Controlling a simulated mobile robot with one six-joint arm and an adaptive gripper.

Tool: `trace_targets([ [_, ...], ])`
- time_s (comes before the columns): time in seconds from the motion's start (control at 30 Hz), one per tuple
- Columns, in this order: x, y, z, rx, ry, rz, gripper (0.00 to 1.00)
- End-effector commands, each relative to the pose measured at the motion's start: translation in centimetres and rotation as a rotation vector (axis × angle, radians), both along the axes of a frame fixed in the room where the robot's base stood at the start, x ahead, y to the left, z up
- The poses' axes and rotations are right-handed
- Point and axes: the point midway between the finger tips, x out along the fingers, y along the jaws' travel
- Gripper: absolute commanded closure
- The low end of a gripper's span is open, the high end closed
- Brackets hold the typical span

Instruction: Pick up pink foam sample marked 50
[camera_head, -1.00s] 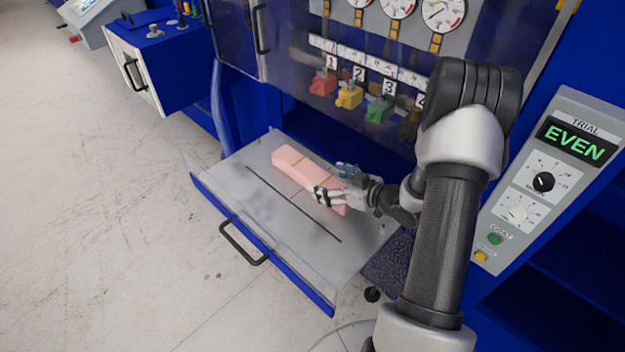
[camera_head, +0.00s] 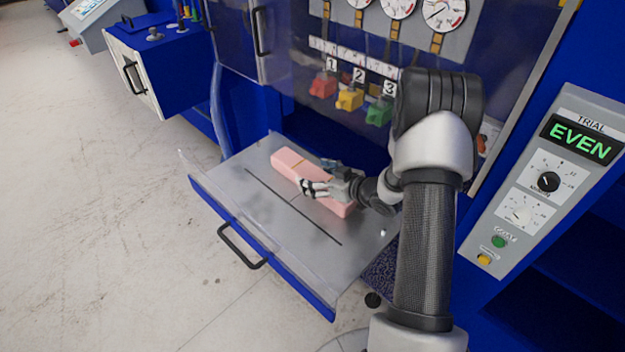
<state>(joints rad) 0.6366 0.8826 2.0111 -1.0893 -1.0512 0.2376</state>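A long pink foam block (camera_head: 289,162) lies in the open metal drawer tray (camera_head: 232,179), along its back side. No number can be read on it from here. My gripper (camera_head: 318,182) is at the middle of the block, its fingers on either side of the foam's width, one on the near side and one on the far side. The fingers are apart; whether they press on the foam cannot be told. The block rests on the tray. Its right part is partly hidden behind my gripper.
The drawer has a clear front wall and a black handle (camera_head: 243,246). Behind it is a blue machine with gauges and numbered coloured valves (camera_head: 349,98). A control panel (camera_head: 546,183) reading "TRIAL EVEN" stands at the right. Open floor (camera_head: 90,220) lies to the left.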

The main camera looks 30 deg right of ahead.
Motion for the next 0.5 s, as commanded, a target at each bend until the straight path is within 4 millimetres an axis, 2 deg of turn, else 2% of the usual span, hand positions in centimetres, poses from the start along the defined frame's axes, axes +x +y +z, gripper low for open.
trace_targets([
  [0.07,-0.01,0.0,0.0,0.0,0.0,0.0,0.34],
  [0.5,-0.02,0.0,0.02,0.0,0.0,0.0,0.62],
])
